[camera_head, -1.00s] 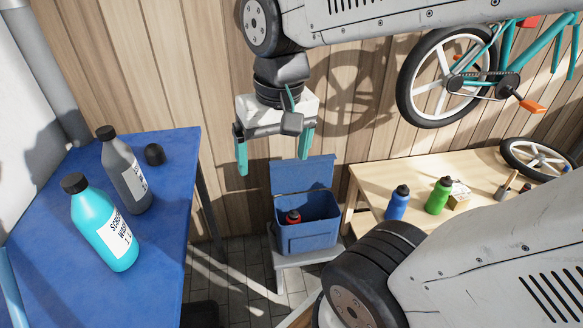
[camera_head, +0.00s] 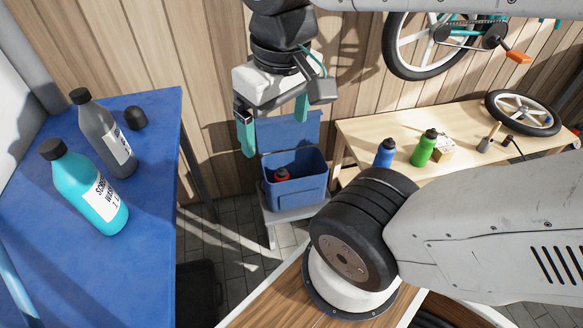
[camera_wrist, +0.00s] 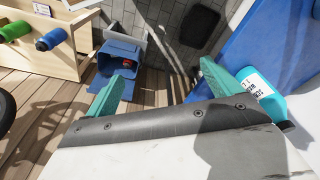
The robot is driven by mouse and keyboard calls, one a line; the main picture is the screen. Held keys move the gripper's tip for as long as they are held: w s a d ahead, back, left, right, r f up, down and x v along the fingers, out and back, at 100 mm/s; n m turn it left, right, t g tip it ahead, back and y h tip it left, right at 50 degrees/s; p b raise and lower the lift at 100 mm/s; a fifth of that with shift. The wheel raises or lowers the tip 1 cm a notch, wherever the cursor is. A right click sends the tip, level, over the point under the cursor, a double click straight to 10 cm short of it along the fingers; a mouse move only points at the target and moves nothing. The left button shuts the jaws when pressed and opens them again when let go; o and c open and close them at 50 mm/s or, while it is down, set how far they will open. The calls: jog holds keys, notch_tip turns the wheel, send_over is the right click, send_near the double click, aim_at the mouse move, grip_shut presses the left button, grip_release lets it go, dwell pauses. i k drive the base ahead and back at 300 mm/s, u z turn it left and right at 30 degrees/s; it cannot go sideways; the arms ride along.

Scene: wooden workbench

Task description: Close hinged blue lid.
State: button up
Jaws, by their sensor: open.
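The blue box (camera_head: 298,192) stands on a light stool, its hinged blue lid (camera_head: 300,133) up at the back. A red bottle with a black cap (camera_head: 282,176) is inside the box. My gripper (camera_head: 275,125) is open and empty, above and in front of the lid in the head view, hiding part of it. I cannot tell whether a finger touches the lid. In the wrist view the teal fingers (camera_wrist: 165,88) are wide apart, and the box (camera_wrist: 117,66) with its open lid (camera_wrist: 119,88) shows beyond the left finger.
A blue table (camera_head: 150,235) at the left holds a teal bottle (camera_head: 95,195), a grey bottle (camera_head: 108,140) and a black cap (camera_head: 135,117). A wooden bench (camera_head: 375,130) at the right holds a blue bottle (camera_head: 385,153), a green bottle (camera_head: 424,149) and a wheel (camera_head: 522,112).

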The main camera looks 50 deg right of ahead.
aim_at(274, 134)
jog(key=z, duration=0.4)
jog(key=k, duration=0.55)
jog(key=z, duration=0.85)
jog(key=i, duration=1.2)
jog(key=u, duration=0.55)
